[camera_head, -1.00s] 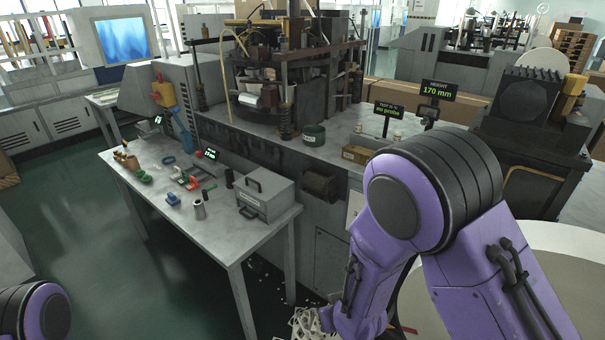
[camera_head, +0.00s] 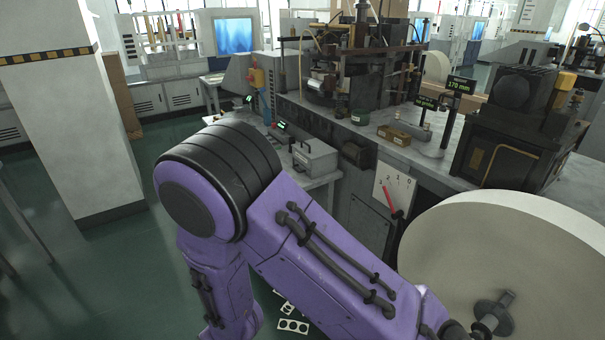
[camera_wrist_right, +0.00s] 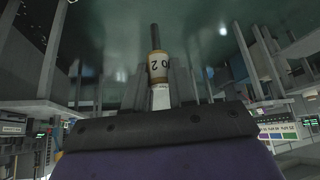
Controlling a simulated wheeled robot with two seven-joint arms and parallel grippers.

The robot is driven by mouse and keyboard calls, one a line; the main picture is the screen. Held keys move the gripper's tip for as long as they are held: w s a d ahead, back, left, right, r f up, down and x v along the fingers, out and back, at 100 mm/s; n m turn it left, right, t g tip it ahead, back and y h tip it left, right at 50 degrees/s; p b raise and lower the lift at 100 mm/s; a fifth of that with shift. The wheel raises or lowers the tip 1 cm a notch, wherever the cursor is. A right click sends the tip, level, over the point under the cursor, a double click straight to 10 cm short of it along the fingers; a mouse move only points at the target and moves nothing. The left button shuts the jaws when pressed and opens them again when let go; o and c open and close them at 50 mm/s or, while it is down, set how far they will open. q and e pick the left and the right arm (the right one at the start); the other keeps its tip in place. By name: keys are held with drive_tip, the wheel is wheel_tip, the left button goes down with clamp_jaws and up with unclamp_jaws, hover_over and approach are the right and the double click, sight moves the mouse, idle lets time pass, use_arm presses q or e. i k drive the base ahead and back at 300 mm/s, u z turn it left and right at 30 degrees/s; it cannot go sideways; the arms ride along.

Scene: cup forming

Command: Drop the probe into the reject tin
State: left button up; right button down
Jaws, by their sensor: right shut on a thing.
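In the right wrist view my right gripper (camera_wrist_right: 160,98) is shut on the probe (camera_wrist_right: 158,66). The probe has a cream barrel with dark figures on it and a thin dark rod at its far end, which points up in the picture. Both grippers are outside the head view; a purple arm of mine crosses its middle. A dark green round tin (camera_head: 360,117) stands on the machine bench in the head view, and I cannot read a reject marking on it. The tin is not clear in the wrist view.
A small brass-coloured box (camera_head: 394,135) sits right of the tin, near sign posts (camera_head: 446,115). A grey case (camera_head: 315,158) stands on the side table. A big pale reel (camera_head: 500,235) fills the lower right. A striped pillar (camera_head: 65,125) stands left.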

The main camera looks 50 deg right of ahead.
sight(363, 123)
drive_tip(key=u, duration=0.1)
drive_tip(key=i, duration=1.4)
drive_tip(key=z, duration=0.4)
drive_tip(key=i, duration=2.15)
drive_tip(key=z, duration=1.85)
drive_tip(key=i, duration=1)
drive_tip(key=z, duration=0.95)
